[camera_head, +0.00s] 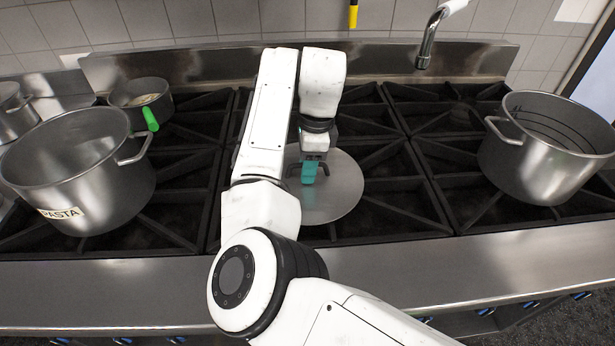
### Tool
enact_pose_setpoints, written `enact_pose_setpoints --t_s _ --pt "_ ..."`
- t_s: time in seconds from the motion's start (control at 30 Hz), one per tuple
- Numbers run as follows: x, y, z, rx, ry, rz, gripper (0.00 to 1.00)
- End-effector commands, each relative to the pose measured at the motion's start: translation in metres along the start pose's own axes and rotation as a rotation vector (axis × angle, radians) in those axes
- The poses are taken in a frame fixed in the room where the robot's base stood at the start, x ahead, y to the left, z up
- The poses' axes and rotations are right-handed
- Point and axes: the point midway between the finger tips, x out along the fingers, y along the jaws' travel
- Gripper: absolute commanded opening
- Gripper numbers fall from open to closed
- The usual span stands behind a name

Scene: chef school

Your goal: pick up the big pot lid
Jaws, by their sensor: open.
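The big pot lid (340,192) is a round, flat metal disc lying on the black stove grates in the middle. My gripper (309,181) has teal fingertips and points down over the left-middle part of the lid. The fingertips are open beside a dark handle at the lid's centre, which is mostly hidden behind them. Whether they touch the handle cannot be told. My white arm covers the lid's left part.
A large pot labelled PASTA (83,170) stands at the left, with a small saucepan (141,97) with a green handle behind it. Another large pot (545,155) stands at the right. A faucet (428,42) hangs at the back. Grates (430,110) right of the lid are bare.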

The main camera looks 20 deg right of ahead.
Motion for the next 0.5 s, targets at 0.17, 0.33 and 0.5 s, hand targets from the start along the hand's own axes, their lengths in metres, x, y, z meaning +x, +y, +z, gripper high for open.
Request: enact_pose_setpoints --t_s 0.17,0.33,0.5 --pt "0.0046 -0.0002 0.0 0.001 -0.001 -0.002 0.41" --pt "0.0044 -0.0002 -0.0001 0.001 0.0 -0.001 0.37" --pt "0.0041 -0.0002 -0.0002 0.001 0.0 -0.001 0.2"
